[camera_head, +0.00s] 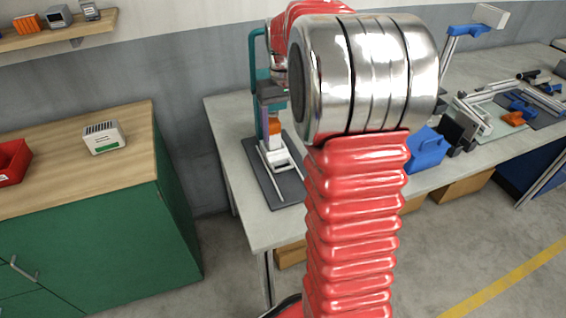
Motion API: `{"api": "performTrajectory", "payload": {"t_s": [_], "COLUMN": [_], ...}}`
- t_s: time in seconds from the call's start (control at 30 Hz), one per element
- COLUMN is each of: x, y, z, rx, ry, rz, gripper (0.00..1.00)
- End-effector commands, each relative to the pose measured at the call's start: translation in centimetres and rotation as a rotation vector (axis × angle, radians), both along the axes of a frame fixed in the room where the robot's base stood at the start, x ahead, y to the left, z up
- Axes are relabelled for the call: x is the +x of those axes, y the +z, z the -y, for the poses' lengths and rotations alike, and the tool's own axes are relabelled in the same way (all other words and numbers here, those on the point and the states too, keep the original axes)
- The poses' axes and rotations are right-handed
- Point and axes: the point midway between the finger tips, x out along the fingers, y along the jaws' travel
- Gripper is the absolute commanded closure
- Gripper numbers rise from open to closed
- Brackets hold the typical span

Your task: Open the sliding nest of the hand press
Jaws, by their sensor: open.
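The hand press (256,70) has a teal frame and stands on a dark base plate on the grey bench. Its light sliding nest (280,158) sits low on two pale rails that run toward the front of the plate. My arm reaches over from the right and comes down at the press. My gripper (271,100), a dark grey shape, is open in front of the press column, above the nest. Its fingertips are small and hard to separate from the press. My arm hides the bench right of the press.
A green cabinet with a wooden top (60,170) stands left, bearing a white box (102,137) and a red bin (12,162). A blue container (427,148) and other fixtures stand on the bench right of my arm. A wall shelf (60,32) hangs at upper left.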

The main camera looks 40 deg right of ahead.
Motion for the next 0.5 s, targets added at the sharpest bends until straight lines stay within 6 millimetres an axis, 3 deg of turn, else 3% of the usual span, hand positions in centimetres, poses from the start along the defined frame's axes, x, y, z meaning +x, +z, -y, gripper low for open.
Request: {"api": "performTrajectory", "payload": {"t_s": [0.5], "x": [-0.1], "y": [-7.1], "z": [0.0], "rx": [0.002], "ry": [0.000], "rz": [-0.004], "gripper": [0.29]}}
